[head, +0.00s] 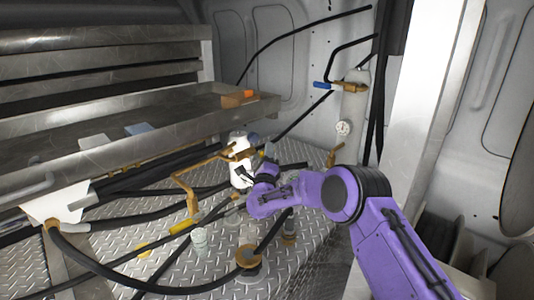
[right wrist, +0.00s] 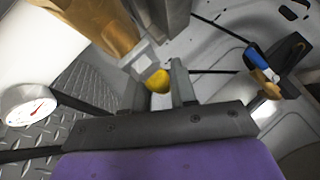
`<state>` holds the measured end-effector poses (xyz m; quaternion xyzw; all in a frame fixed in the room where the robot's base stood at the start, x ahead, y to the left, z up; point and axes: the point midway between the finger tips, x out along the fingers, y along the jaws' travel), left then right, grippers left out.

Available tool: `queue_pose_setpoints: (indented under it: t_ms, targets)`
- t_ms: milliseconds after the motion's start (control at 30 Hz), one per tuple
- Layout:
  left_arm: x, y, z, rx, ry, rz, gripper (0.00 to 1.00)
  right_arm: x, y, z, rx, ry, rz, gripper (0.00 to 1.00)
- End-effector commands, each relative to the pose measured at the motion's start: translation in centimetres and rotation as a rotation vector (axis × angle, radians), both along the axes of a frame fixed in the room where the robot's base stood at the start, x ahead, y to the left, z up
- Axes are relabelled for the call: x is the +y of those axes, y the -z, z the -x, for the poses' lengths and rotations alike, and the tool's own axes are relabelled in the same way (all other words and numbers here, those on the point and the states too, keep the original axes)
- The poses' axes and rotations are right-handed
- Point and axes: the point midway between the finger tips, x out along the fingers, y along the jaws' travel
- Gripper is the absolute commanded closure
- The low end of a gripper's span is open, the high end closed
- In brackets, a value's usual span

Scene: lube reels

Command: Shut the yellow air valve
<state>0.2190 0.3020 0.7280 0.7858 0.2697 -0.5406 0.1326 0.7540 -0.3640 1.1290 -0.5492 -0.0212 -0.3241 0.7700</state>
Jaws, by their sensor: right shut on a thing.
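The yellow valve handle (right wrist: 158,81) shows in the right wrist view as a small rounded yellow end between my two fingers. My right gripper (right wrist: 157,90) is shut on it, with one grey finger on each side. Most of the handle and the valve body are hidden by the fingers. In the head view my purple right arm reaches in from the lower right, and its gripper (head: 262,172) is beside a white bottle-shaped part (head: 240,158). I cannot make out the held handle clearly there. My left gripper is not in view.
A blue-handled brass valve (head: 322,86) sits on the back wall, also in the right wrist view (right wrist: 260,62). A pressure gauge (head: 343,128) is below it. Black hoses (head: 150,288) and brass pipes cross the diamond-plate deck (head: 300,262). Metal shelves (head: 100,110) stand at left.

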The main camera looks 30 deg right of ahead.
Motion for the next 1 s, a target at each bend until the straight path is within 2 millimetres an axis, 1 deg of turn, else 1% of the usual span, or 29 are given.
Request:
queue_pose_setpoints:
  t_ms: [167,367,700,1000]
  targets:
    - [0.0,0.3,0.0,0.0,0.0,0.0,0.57,-0.1,0.2,0.0,0.012,0.0,-0.043,1.0]
    - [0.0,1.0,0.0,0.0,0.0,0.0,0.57,0.0,1.1,0.1,0.05,0.0,-0.158,1.0]
    - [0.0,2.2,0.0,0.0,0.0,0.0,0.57,0.6,2.9,0.2,0.151,0.0,-0.452,1.0]
    - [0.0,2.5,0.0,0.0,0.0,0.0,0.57,1.6,4.2,0.6,0.246,-0.001,-0.721,1.0]
